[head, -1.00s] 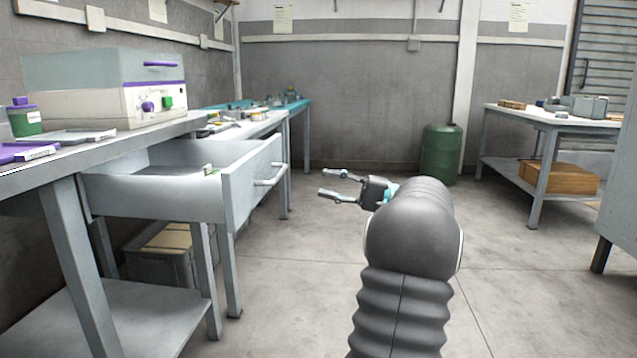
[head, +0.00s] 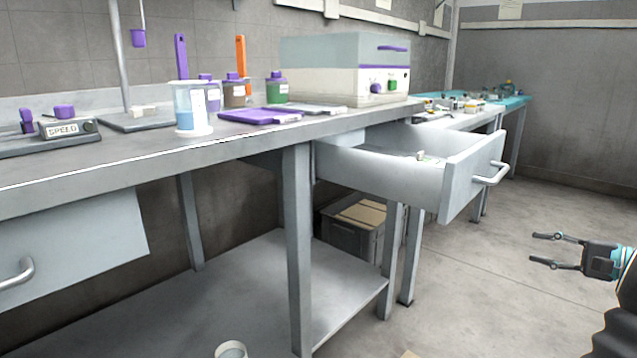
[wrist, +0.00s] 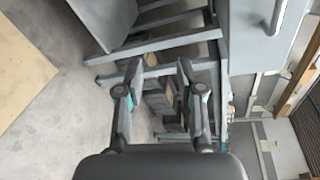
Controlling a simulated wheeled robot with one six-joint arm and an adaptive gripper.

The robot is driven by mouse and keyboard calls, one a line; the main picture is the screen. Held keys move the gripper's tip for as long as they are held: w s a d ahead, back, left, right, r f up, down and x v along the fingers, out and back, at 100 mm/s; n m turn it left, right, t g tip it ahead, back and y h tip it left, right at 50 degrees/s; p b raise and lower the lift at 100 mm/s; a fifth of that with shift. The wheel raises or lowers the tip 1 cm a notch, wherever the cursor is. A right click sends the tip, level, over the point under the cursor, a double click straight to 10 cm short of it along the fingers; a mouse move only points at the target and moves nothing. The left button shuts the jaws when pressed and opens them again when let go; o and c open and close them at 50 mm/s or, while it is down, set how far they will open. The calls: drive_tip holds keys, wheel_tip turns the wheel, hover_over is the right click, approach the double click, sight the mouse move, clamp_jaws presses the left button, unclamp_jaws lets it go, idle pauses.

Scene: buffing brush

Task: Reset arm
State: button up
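My gripper (head: 546,250) is at the right edge of the head view, with its two fingers spread apart and pointing left. Nothing is between the fingers. It hangs in free air over the floor, apart from and to the right of the open drawer (head: 470,172). In the wrist view my gripper (wrist: 160,68) also shows open and empty, with bench legs and shelving behind it. Most of my arm is cut off by the right edge of the head view.
The workbench (head: 120,170) carries a clear-lidded machine (head: 345,85), bottles, a beaker (head: 190,108) and a purple board (head: 258,116). The drawer juts out with a small item inside. A crate (head: 352,228) stands beneath. The floor (head: 480,300) between drawer and gripper is clear.

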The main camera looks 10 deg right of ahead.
drive_tip(key=s+a+f+n+g+h+p, duration=0.1)
drive_tip(key=s+a+f+g, duration=0.15)
drive_tip(key=a, duration=0.45)
drive_tip(key=s+a+f+n+g+h+p, duration=0.1)
drive_tip(key=a+f+g+h, duration=0.1)
drive_tip(key=a+f+g, duration=0.3)
drive_tip(key=s+a+n+g+h+p, duration=0.1)
drive_tip(key=s+a+g, duration=0.1)
drive_tip(key=a, duration=0.6)
drive_tip(key=s+a+r+n+h+p, duration=0.1)
drive_tip(key=s+a+r+n+p, duration=0.1)
drive_tip(key=a, duration=0.5)
drive_tip(key=s+a+r+n+t+h+p, duration=0.1)
drive_tip(key=s+a+r+n+p, duration=0.1)
drive_tip(key=s+a+r+n, duration=0.2)
drive_tip(key=s+a+r+n+h+p, duration=0.1)
drive_tip(key=s+a+r+n+p, duration=0.1)
drive_tip(key=a+n, duration=0.4)
drive_tip(key=s+a+r, duration=0.1)
drive_tip(key=s+a, duration=0.1)
drive_tip(key=a, duration=0.3)
drive_tip(key=shift+a+h, duration=0.25)
drive_tip(key=shift+h, duration=0.05)
